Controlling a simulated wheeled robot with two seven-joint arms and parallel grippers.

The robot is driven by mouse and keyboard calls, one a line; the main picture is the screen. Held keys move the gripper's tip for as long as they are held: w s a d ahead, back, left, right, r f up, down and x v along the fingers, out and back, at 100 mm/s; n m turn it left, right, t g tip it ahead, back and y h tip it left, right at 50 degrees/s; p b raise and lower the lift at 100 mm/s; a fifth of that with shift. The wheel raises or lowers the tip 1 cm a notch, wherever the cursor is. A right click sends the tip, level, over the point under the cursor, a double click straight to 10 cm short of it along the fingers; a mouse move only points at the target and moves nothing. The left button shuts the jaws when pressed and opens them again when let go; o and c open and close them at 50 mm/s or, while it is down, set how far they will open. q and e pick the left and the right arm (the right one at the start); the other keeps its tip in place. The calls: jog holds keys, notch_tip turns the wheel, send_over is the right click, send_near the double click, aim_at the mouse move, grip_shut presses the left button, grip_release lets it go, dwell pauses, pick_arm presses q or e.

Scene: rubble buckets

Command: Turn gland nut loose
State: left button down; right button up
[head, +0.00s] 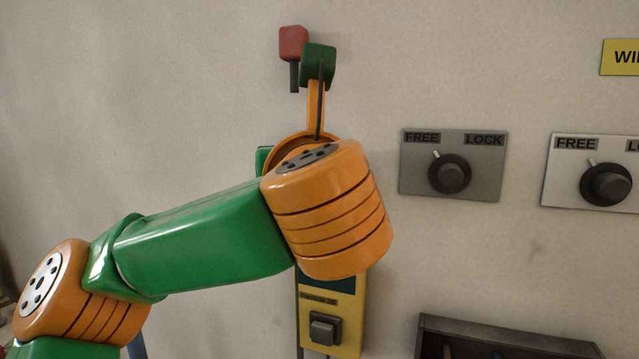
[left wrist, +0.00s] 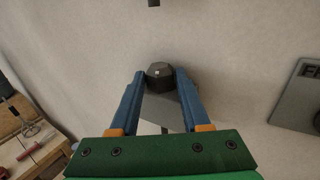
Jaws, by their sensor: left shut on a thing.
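The gland nut (left wrist: 160,76) is a dark six-sided piece with a small light spot at its centre, in the upper middle of the left wrist view. My left gripper (left wrist: 161,80) has its two blue fingers shut on it, one on each side. A grey surface (left wrist: 158,112) shows between the fingers below the nut. In the head view my left arm comes in from the left, and its orange joint hides the gripper fingers and the nut. My right gripper is in neither view.
A red block (head: 293,42) with a dark stem is on the wall above. Two FREE/LOCK dial panels (head: 418,180) (head: 559,190) are to the right. A yellow switch panel (head: 347,340) is below my arm. A dark tray (head: 500,336) is at lower right. A wooden bench (left wrist: 12,150) holds tools.

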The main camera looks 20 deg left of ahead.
pick_arm(q)
jog(key=shift+f+y+b, duration=0.15)
jog(key=shift+y+b, duration=0.15)
jog(key=shift+c, duration=2.1)
grip_release()
jog(key=shift+o, duration=0.3)
jog(key=shift+s+a, duration=0.1)
jog(key=shift+r, duration=0.25)
